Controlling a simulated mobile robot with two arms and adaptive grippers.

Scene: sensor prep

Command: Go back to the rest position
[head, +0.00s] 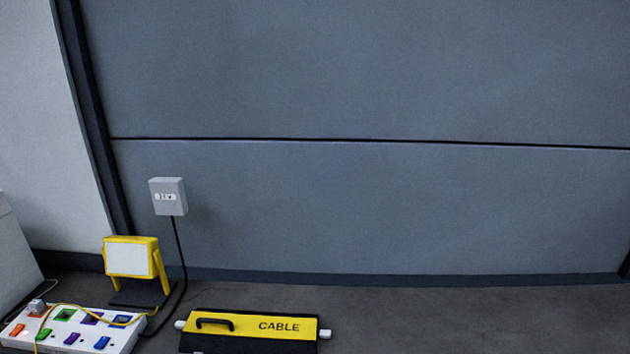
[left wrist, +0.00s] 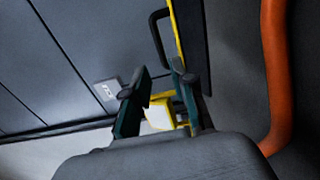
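My left gripper (left wrist: 158,72) shows in the left wrist view with its two dark green fingers apart. Nothing is held between them; the yellow work light (left wrist: 160,113) shows in the gap behind the fingers. Neither of my grippers is in the head view. My right gripper shows in no view.
In the head view a yellow cable box (head: 265,327) with a black handle lies on the floor. A white power strip (head: 60,338), the work light (head: 131,259) and a grey wall socket (head: 168,197) are at left. An orange tube (left wrist: 273,70) runs along the right of the left wrist view.

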